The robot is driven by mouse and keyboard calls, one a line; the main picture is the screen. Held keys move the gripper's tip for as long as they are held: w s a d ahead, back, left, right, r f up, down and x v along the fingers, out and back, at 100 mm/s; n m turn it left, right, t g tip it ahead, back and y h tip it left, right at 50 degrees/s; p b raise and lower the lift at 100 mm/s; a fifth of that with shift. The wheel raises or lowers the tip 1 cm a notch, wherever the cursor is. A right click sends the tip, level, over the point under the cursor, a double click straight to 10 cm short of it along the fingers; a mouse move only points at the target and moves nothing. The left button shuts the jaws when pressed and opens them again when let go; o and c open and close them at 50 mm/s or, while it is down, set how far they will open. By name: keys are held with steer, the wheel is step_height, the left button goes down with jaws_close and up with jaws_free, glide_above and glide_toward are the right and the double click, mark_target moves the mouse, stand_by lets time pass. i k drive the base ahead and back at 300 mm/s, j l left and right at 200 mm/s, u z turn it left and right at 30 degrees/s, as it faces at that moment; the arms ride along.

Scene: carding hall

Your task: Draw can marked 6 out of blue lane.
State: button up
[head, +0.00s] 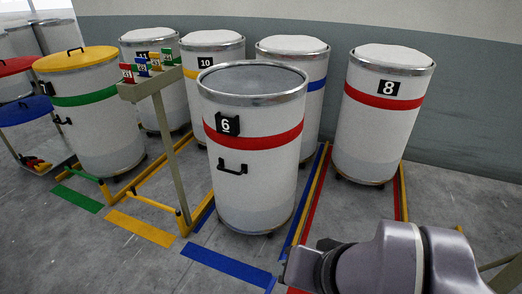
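The can marked 6 (250,190) stands upright in the head view, a white can with a red band, a black number plate and a black handle (232,169) on its front. Its open top looks grey inside, without the white domed fill of its neighbours. It stands at the front of the blue lane, behind the blue floor strip (228,263), with blue and yellow floor lines beside it. A blue-banded can (312,68) stands behind it in line, partly hidden. My arm shows at the lower right, apart from can 6; my gripper is not in view.
Can 8 (380,130), red-banded, stands right in the red-lined lane. A post with coloured tags (172,150) stands close left of can 6. A yellow-lidded, green-banded can (95,130) stands further left. The floor in front (130,265) is clear.

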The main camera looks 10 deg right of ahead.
mark_target(253, 141)
steer(key=i+j+z, duration=0.1)
steer(key=j, duration=0.25)
steer(key=i+j+z, duration=0.1)
steer(key=i+j, duration=0.15)
steer(key=i+j+z, duration=0.1)
steer(key=j, duration=0.35)
steer(key=i+j+z, duration=0.1)
steer(key=j, duration=0.25)
steer(key=i+j+z, duration=0.1)
steer(key=j, duration=0.3)
steer(key=i+j+z, duration=0.5)
steer(key=i+j, duration=0.8)
